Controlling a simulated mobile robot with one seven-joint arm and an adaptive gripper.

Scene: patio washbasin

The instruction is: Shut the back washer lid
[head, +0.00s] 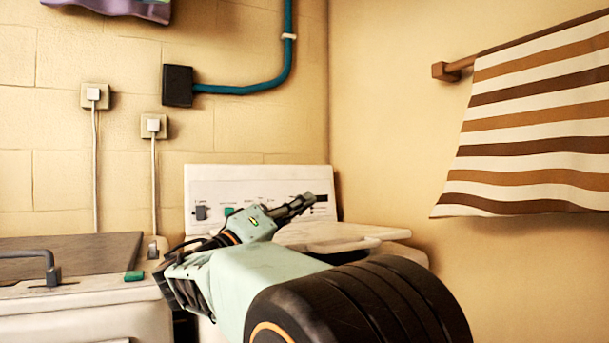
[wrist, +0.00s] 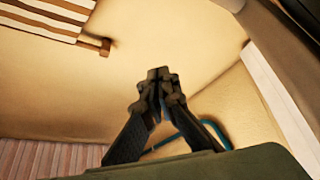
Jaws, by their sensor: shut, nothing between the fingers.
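The back washer (head: 255,177) stands against the wall in the head view, with a white upright control panel at its rear. Its pale lid (head: 345,235) looks nearly flat in front of the panel; I cannot tell whether it is fully down. My arm hides the lid's left part and most of the washer's front. My gripper (head: 305,203) is shut and empty, in front of the control panel and above the lid in the picture. In the wrist view the closed fingertips (wrist: 160,75) show against the bare wall, with nothing between them.
A pale unit with a grey top (head: 70,255) and a grey handle-like fitting (head: 45,265) stands to the left. A striped cloth (head: 540,130) hangs from a wooden rod on the right. A blue pipe (head: 240,89) and two plugged sockets (head: 95,95) are on the wall.

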